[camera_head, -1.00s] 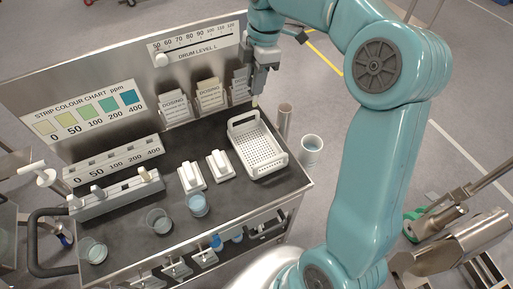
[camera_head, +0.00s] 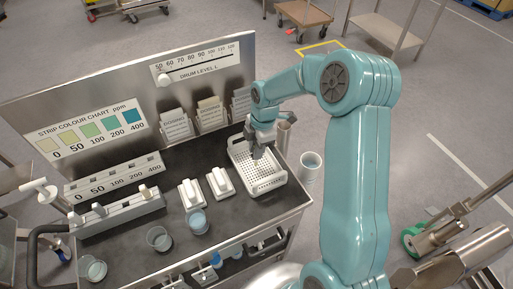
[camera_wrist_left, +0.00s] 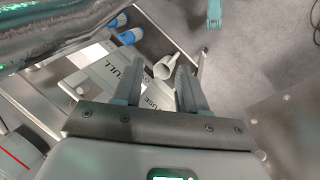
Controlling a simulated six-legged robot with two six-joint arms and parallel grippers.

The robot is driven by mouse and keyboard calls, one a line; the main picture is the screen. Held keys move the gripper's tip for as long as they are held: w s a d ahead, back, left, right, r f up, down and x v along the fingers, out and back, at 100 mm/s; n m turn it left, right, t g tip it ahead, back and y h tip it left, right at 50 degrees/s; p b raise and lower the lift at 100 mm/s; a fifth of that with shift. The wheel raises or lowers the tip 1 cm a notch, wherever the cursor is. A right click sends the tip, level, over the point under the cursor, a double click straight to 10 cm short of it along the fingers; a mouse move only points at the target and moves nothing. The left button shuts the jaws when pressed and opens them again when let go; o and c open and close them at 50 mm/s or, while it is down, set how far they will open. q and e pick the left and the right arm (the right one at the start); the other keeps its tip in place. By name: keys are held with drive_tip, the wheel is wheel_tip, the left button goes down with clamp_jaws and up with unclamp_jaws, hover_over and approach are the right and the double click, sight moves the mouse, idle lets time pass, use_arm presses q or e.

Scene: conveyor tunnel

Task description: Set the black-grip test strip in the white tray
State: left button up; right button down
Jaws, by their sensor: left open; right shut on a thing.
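The white tray (camera_head: 270,185) is a perforated basket at the right end of the dark cart top. My right gripper (camera_head: 255,153) points down into it, over its middle. It is shut on a thin test strip (camera_head: 255,163), of which only a small pale lower end shows. The strip's grip is hidden by the jaws, so I cannot see its colour, nor whether the strip touches the tray floor. My left gripper (camera_wrist_left: 160,85) shows in the left wrist view, open and empty, away from the tray.
Two white blocks (camera_head: 192,194) stand left of the tray. Several clear cups (camera_head: 159,238) stand near the front edge. A slotted rack (camera_head: 115,208) is at the left.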

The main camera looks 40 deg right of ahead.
drive_tip(key=shift+d+f, duration=0.1)
drive_tip(key=shift+f, duration=0.35)
drive_tip(key=shift+r, duration=0.1)
drive_tip(key=shift+f, duration=0.2)
drive_tip(key=c, duration=1)
unclamp_jaws()
drive_tip(key=shift+r, duration=0.1)
